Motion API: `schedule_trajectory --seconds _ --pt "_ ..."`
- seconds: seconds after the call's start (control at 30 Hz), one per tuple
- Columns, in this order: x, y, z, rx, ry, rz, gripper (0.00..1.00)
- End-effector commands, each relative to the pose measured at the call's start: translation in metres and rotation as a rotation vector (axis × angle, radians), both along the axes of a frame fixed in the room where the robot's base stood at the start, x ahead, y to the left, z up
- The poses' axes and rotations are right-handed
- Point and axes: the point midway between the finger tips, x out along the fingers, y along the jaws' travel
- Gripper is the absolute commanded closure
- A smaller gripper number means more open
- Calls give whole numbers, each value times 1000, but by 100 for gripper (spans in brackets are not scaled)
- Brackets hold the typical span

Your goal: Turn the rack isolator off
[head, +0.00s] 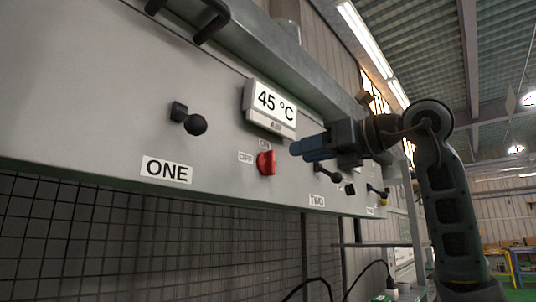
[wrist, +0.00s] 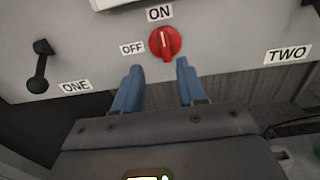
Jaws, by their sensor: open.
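The rack isolator is a red rotary knob (wrist: 166,43) on the grey panel (wrist: 215,35), between an OFF label (wrist: 132,48) on its left and an ON label (wrist: 159,14) above it. Its white mark points up towards ON. In the head view the knob (head: 266,164) sits below the 45 °C display. My gripper (wrist: 158,67) is open and empty, its blue fingers pointing at the panel just below the knob in the wrist view. In the head view my gripper (head: 297,149) is to the right of the knob and seems apart from it.
A black lever (head: 189,119) stands above the ONE label (head: 167,170). The display (head: 270,106) juts out above the knob. More levers lie right, near the TWO label (head: 317,201). A dark mesh (head: 150,235) is below the panel.

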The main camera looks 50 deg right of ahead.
Motion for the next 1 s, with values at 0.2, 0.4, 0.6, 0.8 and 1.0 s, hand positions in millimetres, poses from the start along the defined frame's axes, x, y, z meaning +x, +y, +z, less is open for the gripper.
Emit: schedule_trajectory --seconds 0.2,0.4,0.6,0.8,1.0 --pt "4 -4 12 -18 -3 -38 60" --pt "34 -3 12 -16 -1 -34 60" --pt "61 -2 12 -16 -1 -35 60" --pt "73 -1 11 -18 -5 -36 60" --pt "74 -1 10 -18 -5 -36 60"
